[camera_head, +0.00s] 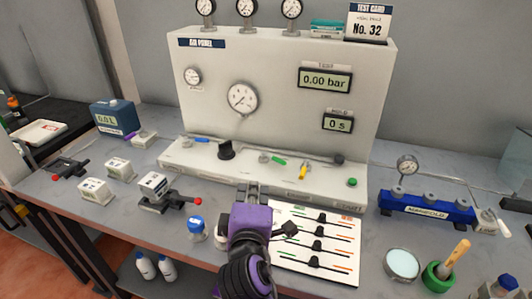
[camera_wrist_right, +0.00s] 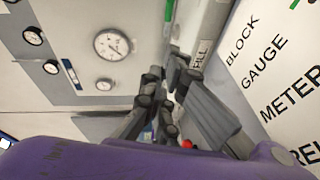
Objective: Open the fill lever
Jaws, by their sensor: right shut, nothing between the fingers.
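My right gripper (camera_head: 251,187) is shut and empty at the front edge of the white air panel's ledge (camera_head: 330,192), below its levers. In the right wrist view its fingers (camera_wrist_right: 166,92) are together, close to a FILL label (camera_wrist_right: 203,48) on the ledge. On the ledge are a blue-handled lever (camera_head: 201,140), a green-handled lever (camera_head: 279,161) and a yellow-handled lever (camera_head: 303,171). The head view does not show clearly which lever the label belongs to. No handle is between the fingers. My left gripper is out of view.
A printed card (camera_head: 342,253) with small black sliders lies right of my right arm. A blue manifold (camera_head: 428,207) stands further right. Clamps with a red-knobbed handle (camera_head: 197,202) and a blue-capped item (camera_head: 196,225) stand to the left. The panel display (camera_head: 326,80) reads 0.00 bar.

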